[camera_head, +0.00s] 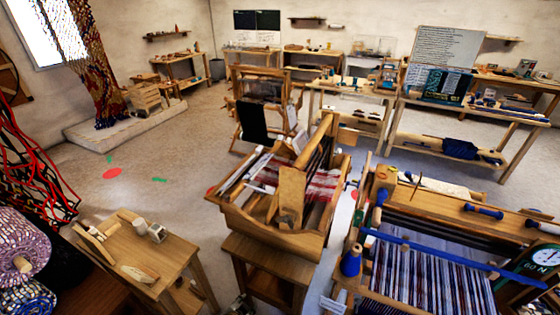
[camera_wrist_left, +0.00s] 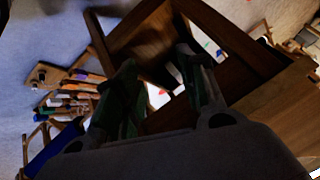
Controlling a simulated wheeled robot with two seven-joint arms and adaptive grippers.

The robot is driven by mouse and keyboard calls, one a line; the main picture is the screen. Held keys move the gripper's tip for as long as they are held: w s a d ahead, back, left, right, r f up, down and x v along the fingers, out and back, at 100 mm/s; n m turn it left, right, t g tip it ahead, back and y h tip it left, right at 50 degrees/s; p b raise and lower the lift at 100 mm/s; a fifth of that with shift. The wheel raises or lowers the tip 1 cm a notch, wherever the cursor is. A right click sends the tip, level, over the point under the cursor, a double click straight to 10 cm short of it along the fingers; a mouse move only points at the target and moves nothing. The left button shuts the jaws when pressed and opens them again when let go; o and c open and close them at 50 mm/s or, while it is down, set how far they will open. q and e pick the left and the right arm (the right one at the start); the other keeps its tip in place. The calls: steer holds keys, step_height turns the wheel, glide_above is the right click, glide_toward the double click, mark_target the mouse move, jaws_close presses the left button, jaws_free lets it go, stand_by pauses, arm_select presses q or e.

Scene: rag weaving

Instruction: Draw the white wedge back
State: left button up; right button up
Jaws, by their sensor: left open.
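My left gripper (camera_wrist_left: 157,60) is open in the left wrist view, its two dark fingers apart with nothing held between them. It is close to a brown wooden frame. I cannot make out a white wedge for certain. A small pale piece (camera_wrist_left: 174,73) shows between the fingers, but it is too dark and blurred to name. In the head view, the small wooden loom (camera_head: 275,222) stands at the centre with white pieces (camera_head: 264,172) and red-and-white cloth (camera_head: 322,185) on it. Small grey parts at the bottom edge, either side of the loom's stand, may be my grippers.
The loom rests on a wooden stand (camera_head: 262,262). A large loom with a striped warp (camera_head: 425,275) is at the right. A low wooden table (camera_head: 120,262) with small items is at the left. Open floor (camera_head: 185,175) lies between the low table and the back benches.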

arm_select(q)
steer(key=s+a+f+n+g, duration=0.15)
steer(key=s+a+f, duration=0.25)
steer(key=s+f, duration=0.4)
steer(key=s+a+f+n+g+y, duration=0.1)
steer(key=s+a+f+g, duration=0.1)
steer(key=s+a+f, duration=0.4)
steer(key=s+a+f+n+g, duration=0.1)
steer(key=s+f+n, duration=0.1)
steer(key=s+f, duration=0.75)
steer(key=s+a+f+n+g, duration=0.1)
steer(key=s, duration=0.6)
steer(key=s+a+f+n+g, duration=0.1)
steer(key=s+a+f, duration=0.1)
steer(key=s, duration=0.5)
steer(key=shift+a+f+y+b, duration=0.15)
steer(key=shift+a+y+b, duration=0.15)
steer(key=shift+b, duration=0.15)
steer(key=shift+c, duration=0.5)
steer(key=shift+w, duration=0.15)
